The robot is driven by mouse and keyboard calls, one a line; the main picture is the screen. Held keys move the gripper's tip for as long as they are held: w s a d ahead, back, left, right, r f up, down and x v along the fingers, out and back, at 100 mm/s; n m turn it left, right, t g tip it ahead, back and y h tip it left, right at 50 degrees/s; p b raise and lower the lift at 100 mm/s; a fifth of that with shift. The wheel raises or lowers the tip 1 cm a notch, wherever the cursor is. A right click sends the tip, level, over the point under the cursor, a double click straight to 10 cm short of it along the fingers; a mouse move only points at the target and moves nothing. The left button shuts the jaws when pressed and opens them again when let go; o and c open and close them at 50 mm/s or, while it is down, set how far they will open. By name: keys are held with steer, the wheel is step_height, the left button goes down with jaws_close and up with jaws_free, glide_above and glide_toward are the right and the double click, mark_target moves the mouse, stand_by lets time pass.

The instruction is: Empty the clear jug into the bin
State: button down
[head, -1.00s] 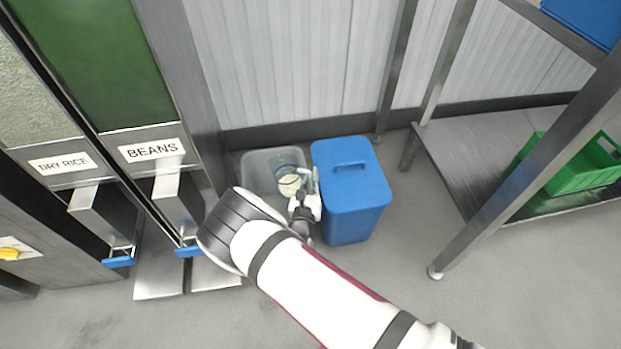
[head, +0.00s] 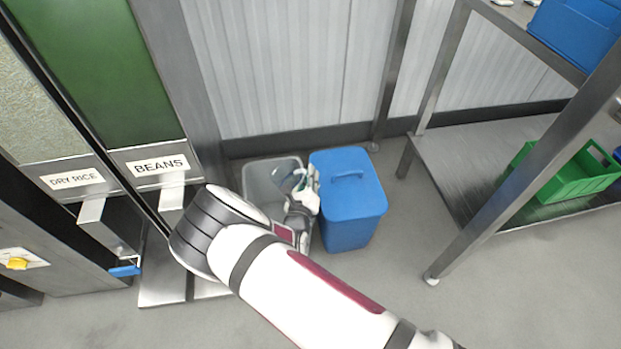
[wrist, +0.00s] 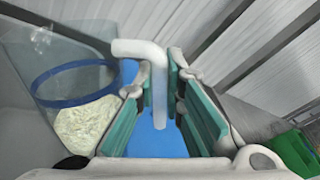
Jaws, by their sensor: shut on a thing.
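In the wrist view, the handle stands between the teal pads of my gripper (wrist: 156,78). The jug's blue rim (wrist: 40,84) shows at the left, with pale rice grains (wrist: 85,132) just below it. The jug looks tilted. I cannot tell how much of the rice is still in it. The bin's lower part is hidden by my arm.
A blue lidded bin (head: 350,205) stands right beside the grey bin. The bean dispenser (head: 160,167) and dry rice dispenser (head: 78,180) stand to the left. A metal rack with a green crate (head: 570,178) is at the right. Floor between bin and rack is clear.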

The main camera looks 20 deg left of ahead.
steer(key=shift+a+r+n+p, duration=0.2)
steer(key=shift+r+n, duration=0.25)
steer(key=shift+r, duration=0.15)
steer(key=shift+a+r+n+p, duration=0.1)
steer(key=shift+a+r+n, duration=0.1)
steer(key=shift+r+n, duration=0.3)
steer(key=shift+a+r+n+g+h, duration=0.2)
steer(key=shift+a+r+n, duration=0.25)
steer(key=shift+r+n, duration=0.2)
steer(key=shift+a+r+n+g+h, duration=0.1)
steer(key=shift+a+r+n+h, duration=0.1)
steer(key=shift+a+r+n, duration=0.4)
steer(key=shift+a+r+n+h, duration=0.4)
steer(key=shift+a+r+n, duration=0.65)
steer(key=shift+r, duration=0.1)
steer(key=shift+s+a+r+n+h+b, duration=0.1)
steer(key=shift+a+r+n+h+b, duration=0.25)
steer(key=shift+a+n, duration=0.45)
steer(key=shift+a+r+n+h+b, duration=0.15)
steer(key=shift+a+r+n, duration=0.25)
steer(key=shift+a+n, duration=0.35)
steer(key=shift+a, duration=0.1)
steer(key=shift+r, duration=0.1)
